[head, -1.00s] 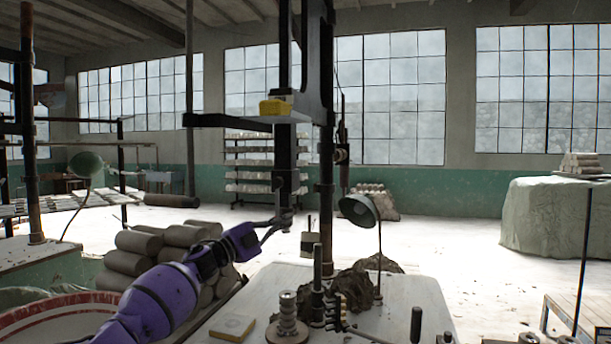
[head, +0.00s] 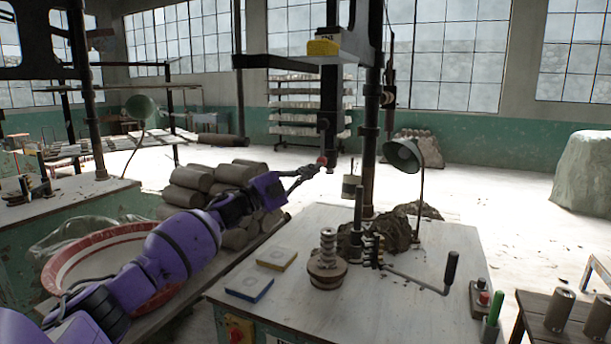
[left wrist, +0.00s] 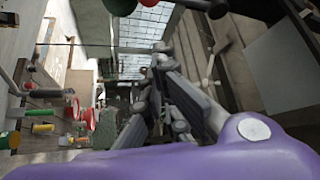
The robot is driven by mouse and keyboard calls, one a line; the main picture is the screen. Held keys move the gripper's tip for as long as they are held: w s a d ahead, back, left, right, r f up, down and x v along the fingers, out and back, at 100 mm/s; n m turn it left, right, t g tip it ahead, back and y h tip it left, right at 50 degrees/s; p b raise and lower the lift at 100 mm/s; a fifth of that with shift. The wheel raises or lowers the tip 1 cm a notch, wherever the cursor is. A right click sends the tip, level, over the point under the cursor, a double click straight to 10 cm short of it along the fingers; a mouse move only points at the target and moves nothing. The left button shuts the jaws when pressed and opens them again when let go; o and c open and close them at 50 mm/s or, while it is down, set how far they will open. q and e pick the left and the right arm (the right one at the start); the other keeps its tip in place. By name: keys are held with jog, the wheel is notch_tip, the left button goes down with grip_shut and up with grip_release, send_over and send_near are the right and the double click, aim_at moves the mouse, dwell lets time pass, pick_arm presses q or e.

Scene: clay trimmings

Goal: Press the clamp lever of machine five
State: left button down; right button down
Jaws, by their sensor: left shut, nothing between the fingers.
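The machine is a white-topped bench (head: 300,318) with a tall dark column and a hanging black ram (head: 328,110). A bent lever with a black handle (head: 451,268) sticks out to the right over the bench top. A small red knob (head: 322,160) shows under the ram; I cannot tell whether it belongs to the clamp lever. No machine number is legible. My left gripper (head: 312,171) is shut and empty, beside the red knob, and I cannot tell if they touch. Its fingers also show in the left wrist view (left wrist: 165,85). My right gripper is out of view.
A ribbed metal piece on a round wooden base (head: 327,270), two flat boxes and a dark clay heap (head: 400,228) occupy the bench. A green lamp (head: 404,157) stands behind. A red-rimmed basin (head: 75,262) and stacked clay rolls (head: 200,185) lie left. A button box (head: 481,299) sits at the right edge.

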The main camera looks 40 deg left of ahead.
pick_arm(q)
jog(key=shift+s+a+f, duration=0.1)
jog(key=shift+s+f, duration=0.05)
jog(key=shift+s, duration=0.65)
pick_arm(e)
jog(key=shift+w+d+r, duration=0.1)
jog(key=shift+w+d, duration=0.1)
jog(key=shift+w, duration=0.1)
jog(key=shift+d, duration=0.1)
